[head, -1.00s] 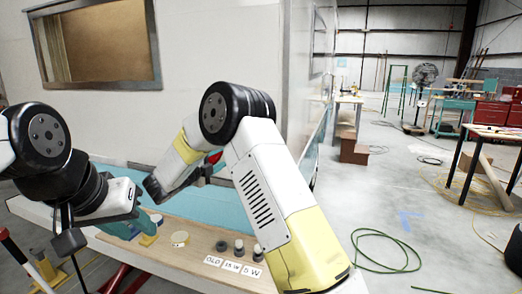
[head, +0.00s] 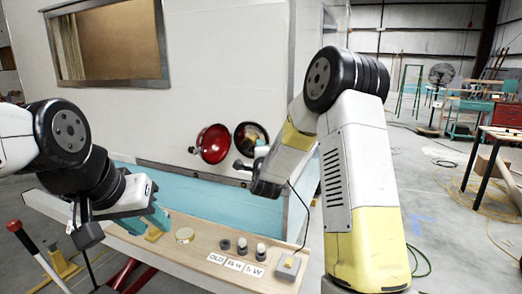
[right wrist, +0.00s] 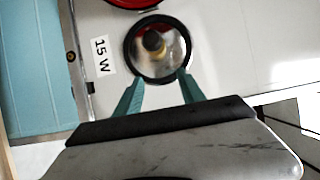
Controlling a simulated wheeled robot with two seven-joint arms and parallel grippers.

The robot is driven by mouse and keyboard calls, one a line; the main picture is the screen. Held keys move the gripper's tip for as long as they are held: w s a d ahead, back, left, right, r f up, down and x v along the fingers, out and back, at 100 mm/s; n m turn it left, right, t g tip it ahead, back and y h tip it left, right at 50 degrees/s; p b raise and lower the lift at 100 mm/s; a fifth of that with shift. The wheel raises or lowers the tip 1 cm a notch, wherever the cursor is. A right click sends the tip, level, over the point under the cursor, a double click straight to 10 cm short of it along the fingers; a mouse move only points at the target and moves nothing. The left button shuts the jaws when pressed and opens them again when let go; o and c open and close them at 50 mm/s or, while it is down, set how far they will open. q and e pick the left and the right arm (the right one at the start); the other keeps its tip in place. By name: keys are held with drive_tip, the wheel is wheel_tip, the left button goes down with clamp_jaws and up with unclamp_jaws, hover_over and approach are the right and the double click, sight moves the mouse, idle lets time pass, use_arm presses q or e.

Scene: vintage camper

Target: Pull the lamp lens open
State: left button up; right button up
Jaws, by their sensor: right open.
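The red lamp lens (head: 213,143) hangs swung open at the left of the round lamp housing (head: 251,137) on the camper wall. In the right wrist view, the open housing (right wrist: 160,48) shows a shiny bowl with a bulb inside, and the red lens (right wrist: 132,3) is cut off at the top edge. My right gripper (right wrist: 161,78) is open and empty, its teal fingers at the housing's near rim; contact cannot be told. In the head view its fingers are mostly hidden. My left gripper (head: 145,220) is open, low above the bench, away from the lamp.
A "15 W" label (right wrist: 102,55) sits beside the housing.

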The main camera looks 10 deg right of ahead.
drive_tip(key=shift+w+d+n+y, duration=0.6)
drive_tip(key=shift+d+y, duration=0.25)
drive_tip(key=shift+y, duration=0.1)
drive_tip(key=shift+w+d+n+y, duration=0.6)
drive_tip(key=shift+d+y, duration=0.25)
drive_tip(key=shift+y, duration=0.1)
